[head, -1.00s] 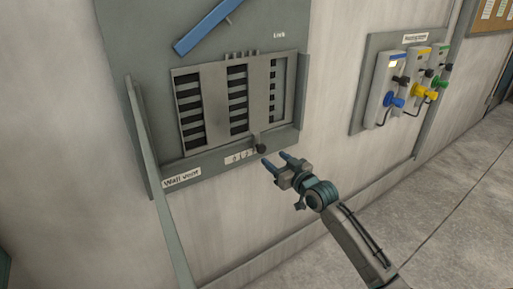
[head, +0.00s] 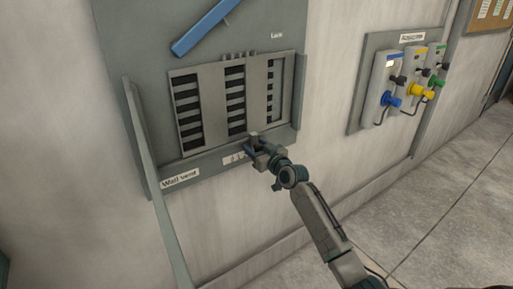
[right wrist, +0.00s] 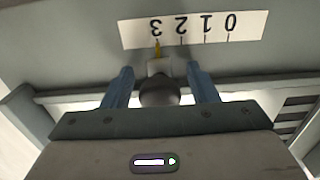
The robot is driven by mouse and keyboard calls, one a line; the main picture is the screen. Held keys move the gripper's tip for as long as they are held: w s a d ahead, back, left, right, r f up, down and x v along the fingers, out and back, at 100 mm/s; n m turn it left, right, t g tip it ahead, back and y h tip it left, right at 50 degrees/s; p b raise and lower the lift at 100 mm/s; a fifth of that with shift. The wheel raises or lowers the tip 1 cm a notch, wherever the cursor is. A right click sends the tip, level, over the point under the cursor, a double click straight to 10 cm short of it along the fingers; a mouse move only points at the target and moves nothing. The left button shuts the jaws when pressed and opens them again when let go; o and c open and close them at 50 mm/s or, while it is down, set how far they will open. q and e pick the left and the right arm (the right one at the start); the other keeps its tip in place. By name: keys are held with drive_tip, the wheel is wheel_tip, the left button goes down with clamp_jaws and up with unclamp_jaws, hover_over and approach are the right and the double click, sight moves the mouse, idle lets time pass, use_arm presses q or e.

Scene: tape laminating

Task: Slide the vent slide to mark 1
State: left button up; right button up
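The vent slide (head: 212,100) is a grey slatted panel in the wall vent frame (head: 290,135). Its dark round knob (right wrist: 158,92) shows in the right wrist view, with a yellow pointer (right wrist: 157,48) at the 3 line of the white scale strip (right wrist: 195,30). The strip reads upside down there, 3 to 0 from left to right. My right gripper (head: 252,145) is at the vent's lower edge. Its two blue fingers (right wrist: 160,88) stand open on either side of the knob, with small gaps visible. In the head view the gripper mostly hides the knob. My left gripper is out of view.
A blue bar (head: 207,27) slants across the board above the vent. A wall panel (head: 365,95) with blue, yellow and green connectors is to the right. A thin rail (head: 160,200) runs down at the left. The wall below the vent is clear.

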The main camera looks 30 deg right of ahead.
clamp_jaws()
drive_tip(key=a, duration=0.3)
drive_tip(key=a+p, duration=0.1)
drive_tip(key=a, duration=0.1)
drive_tip(key=shift+s, duration=0.4)
drive_tip(key=shift+o, duration=0.3)
unclamp_jaws()
drive_tip(key=b, duration=0.1)
approach(238, 146)
drive_tip(key=s, duration=0.4)
drive_tip(key=shift+s+d, duration=0.3)
drive_tip(key=shift+f, duration=0.1)
